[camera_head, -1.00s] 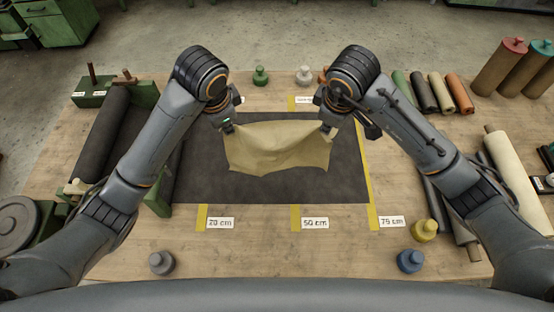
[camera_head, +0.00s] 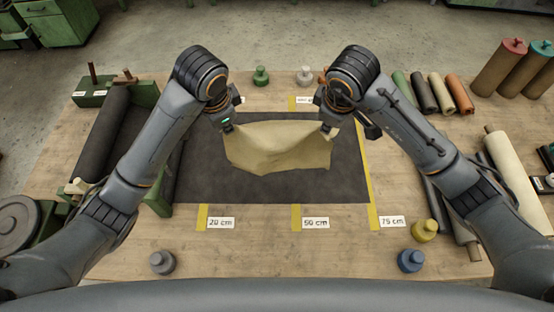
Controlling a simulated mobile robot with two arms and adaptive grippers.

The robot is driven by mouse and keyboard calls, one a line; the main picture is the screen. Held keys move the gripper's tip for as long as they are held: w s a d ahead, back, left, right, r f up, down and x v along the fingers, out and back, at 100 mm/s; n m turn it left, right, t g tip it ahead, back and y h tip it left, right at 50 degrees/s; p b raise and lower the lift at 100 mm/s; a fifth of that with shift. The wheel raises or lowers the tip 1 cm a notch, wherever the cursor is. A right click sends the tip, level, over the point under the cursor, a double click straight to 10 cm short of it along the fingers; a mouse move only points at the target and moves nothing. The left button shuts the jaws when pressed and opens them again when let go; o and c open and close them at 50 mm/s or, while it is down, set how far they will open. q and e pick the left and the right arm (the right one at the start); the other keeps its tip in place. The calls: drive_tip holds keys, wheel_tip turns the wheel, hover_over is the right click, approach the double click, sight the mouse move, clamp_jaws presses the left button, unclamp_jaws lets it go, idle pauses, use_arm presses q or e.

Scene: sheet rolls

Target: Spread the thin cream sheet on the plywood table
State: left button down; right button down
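The thin cream sheet (camera_head: 280,150) hangs between my two grippers over a dark grey sheet (camera_head: 335,188) on the plywood table (camera_head: 262,255). Its upper edge sags a little between the grippers and its lower part is creased. I cannot tell how much of it touches the dark sheet. My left gripper (camera_head: 228,125) is at its upper left corner and my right gripper (camera_head: 327,127) at its upper right corner. Both appear shut on the sheet, though the fingertips are small and partly hidden.
Yellow tape strips with labels mark the table, such as 50 cm (camera_head: 315,223). A dark roll (camera_head: 98,140) sits in a green holder at left. Weights include a grey (camera_head: 162,262), a blue (camera_head: 411,261) and a yellow one (camera_head: 424,230). Several rolls (camera_head: 432,93) lie at right.

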use_arm(q)
drive_tip(key=shift+w+f, duration=0.1)
use_arm(e)
drive_tip(key=shift+w, duration=0.15)
idle(0.4)
